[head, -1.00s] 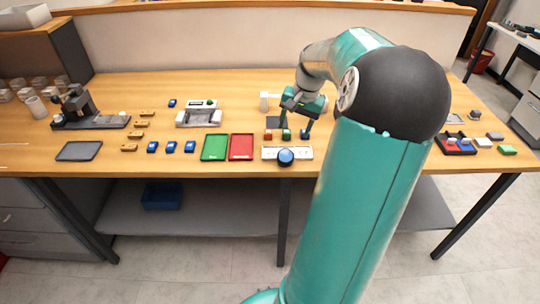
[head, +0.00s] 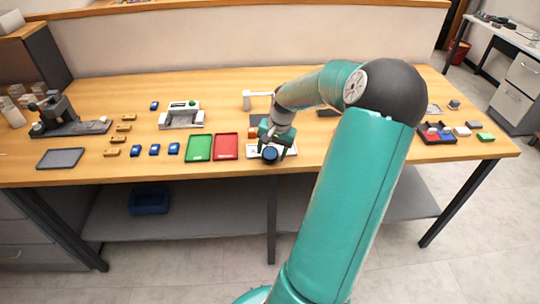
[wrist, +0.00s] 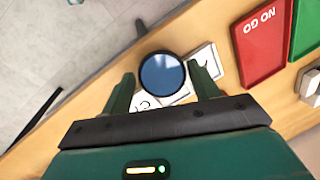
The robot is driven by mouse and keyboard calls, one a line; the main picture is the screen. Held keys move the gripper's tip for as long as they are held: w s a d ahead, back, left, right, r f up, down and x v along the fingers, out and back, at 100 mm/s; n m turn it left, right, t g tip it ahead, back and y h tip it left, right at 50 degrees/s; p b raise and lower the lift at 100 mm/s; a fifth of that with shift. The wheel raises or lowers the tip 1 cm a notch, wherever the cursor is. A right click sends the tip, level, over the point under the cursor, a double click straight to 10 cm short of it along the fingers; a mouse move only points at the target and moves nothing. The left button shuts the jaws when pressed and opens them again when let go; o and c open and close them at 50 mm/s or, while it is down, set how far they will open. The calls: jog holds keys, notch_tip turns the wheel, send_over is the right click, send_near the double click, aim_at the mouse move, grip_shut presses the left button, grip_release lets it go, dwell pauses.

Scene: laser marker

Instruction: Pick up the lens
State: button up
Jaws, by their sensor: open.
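My gripper (wrist: 160,76) is open, one finger on each side of the lens, and gaps show between fingers and rim. In the head view my gripper (head: 273,139) is right above and behind the lens. I cannot tell its exact height over the lens.
A red tray (head: 226,147) and a green tray (head: 198,148) lie left of the plate. An orange block (head: 252,132) sits just behind the plate. A white L-shaped stand (head: 247,100) is farther back. The table's front edge is close to the lens.

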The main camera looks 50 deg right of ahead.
jog(key=shift+w+a+f, duration=0.1)
jog(key=shift+w+f, duration=0.1)
jog(key=shift+f, duration=0.4)
jog(key=c, duration=0.9)
jog(key=shift+r, duration=0.1)
